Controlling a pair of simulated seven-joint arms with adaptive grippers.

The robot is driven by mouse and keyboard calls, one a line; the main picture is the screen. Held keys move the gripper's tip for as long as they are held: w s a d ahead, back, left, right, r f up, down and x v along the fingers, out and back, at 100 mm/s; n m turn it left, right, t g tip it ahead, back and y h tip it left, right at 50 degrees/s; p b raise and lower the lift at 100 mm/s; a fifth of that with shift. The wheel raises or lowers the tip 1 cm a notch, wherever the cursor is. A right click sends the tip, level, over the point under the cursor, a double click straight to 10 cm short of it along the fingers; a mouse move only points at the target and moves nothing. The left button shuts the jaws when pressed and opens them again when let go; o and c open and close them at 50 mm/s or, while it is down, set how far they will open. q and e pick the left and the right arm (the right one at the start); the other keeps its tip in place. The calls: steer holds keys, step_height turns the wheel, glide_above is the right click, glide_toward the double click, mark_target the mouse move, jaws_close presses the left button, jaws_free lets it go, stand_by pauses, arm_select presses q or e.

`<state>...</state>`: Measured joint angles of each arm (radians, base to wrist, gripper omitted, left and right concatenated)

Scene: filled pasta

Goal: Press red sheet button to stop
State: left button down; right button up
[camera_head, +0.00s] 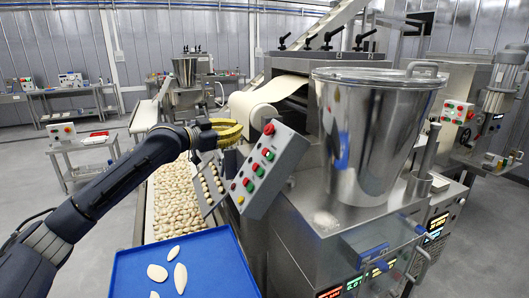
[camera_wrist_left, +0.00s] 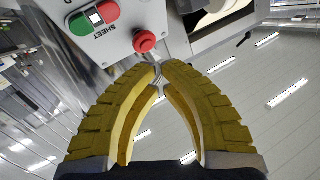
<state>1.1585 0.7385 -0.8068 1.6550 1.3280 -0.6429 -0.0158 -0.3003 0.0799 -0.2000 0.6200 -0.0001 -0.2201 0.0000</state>
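The grey control panel (camera_head: 276,178) stands tilted on the machine, with red, green and yellow buttons and a red mushroom button (camera_head: 269,129) at its upper end. In the left wrist view the panel (camera_wrist_left: 125,48) shows the label SHEET beside a button with a green half, a white middle and a red half (camera_wrist_left: 107,11). The red mushroom button (camera_wrist_left: 144,41) is near the panel edge. My left gripper (camera_head: 239,131) has yellow fingers whose tips meet (camera_wrist_left: 159,72), with nothing between them. In the wrist view the tips appear just below the mushroom button; contact cannot be told. My right gripper is not in view.
A steel hopper (camera_head: 372,140) stands right of the panel. A dough sheet (camera_head: 265,97) runs behind it. A conveyor of filled pasta (camera_head: 177,200) lies beneath my left arm. A blue tray (camera_head: 215,265) with several pale pieces is in front.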

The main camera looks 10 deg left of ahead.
mark_target(265, 151)
arm_select(q)
steer(key=shift+f, duration=0.1)
steer(key=shift+w+d+f, duration=0.6)
steer(key=shift+d+f, duration=0.2)
steer(key=shift+d, duration=0.2)
steer(key=shift+w+d+f, duration=0.65)
steer(key=shift+d+f, duration=0.2)
steer(key=shift+d, duration=0.2)
steer(key=shift+w+d+f, duration=0.6)
steer(key=shift+d+f, duration=0.2)
steer(key=shift+d, duration=0.2)
steer(key=c, duration=2.1)
jaws_free()
jaws_close()
steer(key=shift+w+d+f, duration=0.1)
steer(key=shift+f, duration=0.05)
steer(key=shift+w+d+f, duration=0.1)
steer(key=shift+d+f, duration=0.05)
steer(key=shift+d, duration=0.05)
